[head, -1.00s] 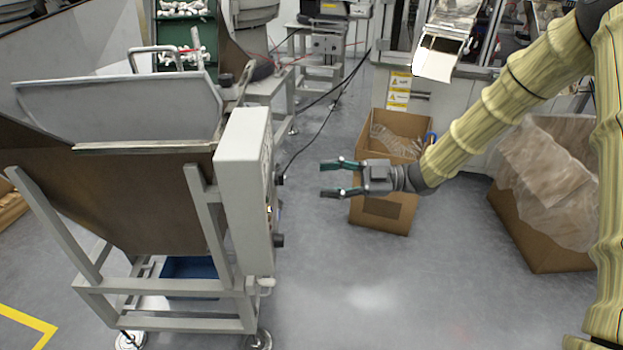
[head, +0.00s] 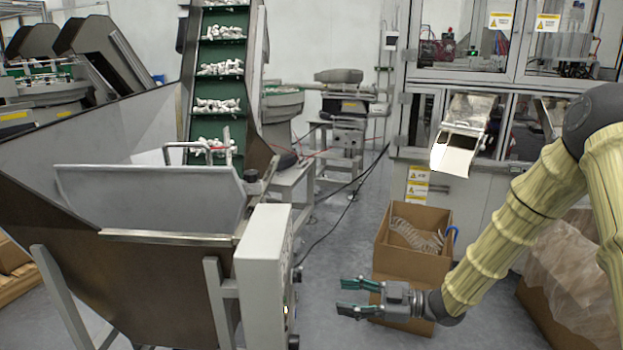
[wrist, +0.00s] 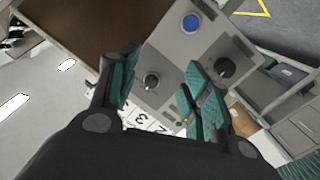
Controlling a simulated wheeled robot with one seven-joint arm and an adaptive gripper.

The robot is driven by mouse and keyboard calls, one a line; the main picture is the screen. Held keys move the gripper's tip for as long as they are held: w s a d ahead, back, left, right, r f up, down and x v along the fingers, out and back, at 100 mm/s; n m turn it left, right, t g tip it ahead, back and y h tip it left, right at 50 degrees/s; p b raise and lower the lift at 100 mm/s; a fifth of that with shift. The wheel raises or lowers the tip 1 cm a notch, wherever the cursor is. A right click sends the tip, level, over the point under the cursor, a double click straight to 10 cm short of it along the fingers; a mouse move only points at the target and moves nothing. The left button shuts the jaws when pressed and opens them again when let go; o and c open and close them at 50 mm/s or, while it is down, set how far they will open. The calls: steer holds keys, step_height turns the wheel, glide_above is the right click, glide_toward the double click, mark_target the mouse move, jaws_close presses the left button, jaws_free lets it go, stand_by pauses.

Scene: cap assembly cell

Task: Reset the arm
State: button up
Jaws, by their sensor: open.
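My gripper (head: 360,298) is open and empty, its two green-padded fingers apart and pointing left in the head view. It is in front of the cardboard box and to the right of the grey control box (head: 262,285) on the hopper. In the wrist view my gripper (wrist: 160,92) shows both fingers spread, with nothing between them. Beyond the fingers is the control box's panel (wrist: 180,55) with dark knobs and a blue button (wrist: 191,23). My arm comes in from the right under a pale yellow cover.
The steel hopper (head: 130,265) fills the left. A green conveyor (head: 221,52) carrying white parts rises behind it. An open cardboard box (head: 400,262) stands behind my gripper, below a metal chute (head: 458,150) on the machine cabinet. Another box with plastic lining (head: 578,270) is at the right.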

steer(key=s+d+f+m+t+h, duration=0.1)
steer(key=s+f+m+h, duration=0.25)
steer(key=f, duration=0.55)
steer(key=s+d+f+m+h, duration=0.1)
steer(key=s+f+m+h, duration=0.3)
steer(key=f, duration=0.4)
steer(key=s+d+f+m+t+h, duration=0.1)
steer(key=s+f+m+h, duration=0.1)
steer(key=s+f+m, duration=0.5)
steer(key=s+d+f+m+g+h, duration=0.2)
steer(key=s+d+f+g+h, duration=0.15)
steer(key=s+f, duration=0.55)
steer(key=s+d+f+m+g+h, duration=0.2)
steer(key=s+d, duration=0.1)
steer(key=s, duration=0.5)
steer(key=s+d+f+m+g+h, duration=0.1)
steer(key=s+d+h, duration=0.15)
steer(key=s, duration=0.45)
step_height(320, 180, up, 17)
steer(key=p, duration=1.6)
steer(key=shift+d+y+p, duration=0.15)
steer(key=shift+y+p, duration=0.2)
steer(key=shift+p, duration=0.05)
steer(key=shift+s+f, duration=0.1)
